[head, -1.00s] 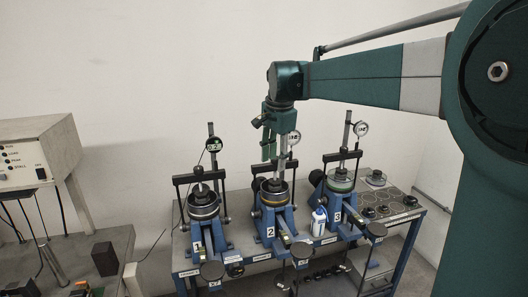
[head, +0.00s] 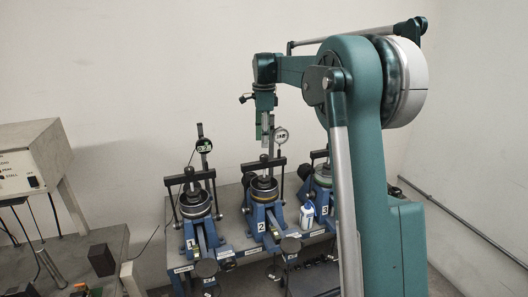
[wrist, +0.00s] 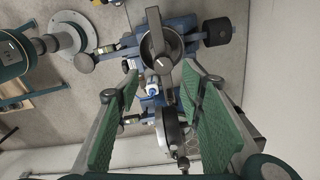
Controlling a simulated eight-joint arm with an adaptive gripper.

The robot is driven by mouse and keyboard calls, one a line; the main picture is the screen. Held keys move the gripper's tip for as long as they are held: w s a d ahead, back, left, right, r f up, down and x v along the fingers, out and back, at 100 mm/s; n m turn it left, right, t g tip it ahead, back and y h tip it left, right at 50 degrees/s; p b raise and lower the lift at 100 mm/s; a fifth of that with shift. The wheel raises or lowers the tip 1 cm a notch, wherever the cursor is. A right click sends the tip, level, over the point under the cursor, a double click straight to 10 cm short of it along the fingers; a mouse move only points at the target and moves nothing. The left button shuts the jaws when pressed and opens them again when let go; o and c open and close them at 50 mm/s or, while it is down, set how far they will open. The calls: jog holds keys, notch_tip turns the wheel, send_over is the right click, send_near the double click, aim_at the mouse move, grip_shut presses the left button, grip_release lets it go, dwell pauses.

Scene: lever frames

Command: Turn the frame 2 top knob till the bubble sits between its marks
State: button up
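Frame 2 (head: 270,218) is the blue lever frame marked 2, in the middle of the row in the head view. A black crossbar spans its round cell (head: 263,187), with a short upright top (head: 264,160) in the middle. I cannot tell the knob apart from this top. My gripper (head: 265,142) points down above it, seemingly clear of it. In the wrist view my gripper (wrist: 160,78) is open, its green pads wide apart, with nothing held. Bubble levels on the frames are too small to read against their marks.
Frame 1 (head: 197,233) stands left and frame 3 (head: 322,212) right, partly behind my arm. A dial gauge (head: 281,135) stands close beside my gripper. A white and blue bottle (head: 307,214) stands between frames 2 and 3. A control box (head: 28,160) is far left.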

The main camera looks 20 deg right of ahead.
aim_at(264, 155)
jog(key=shift+w+d, duration=0.15)
jog(key=shift+w, duration=0.25)
jog(key=shift+f, duration=0.1)
jog(key=shift+f+p, duration=0.3)
jog(key=shift+f, duration=3.55)
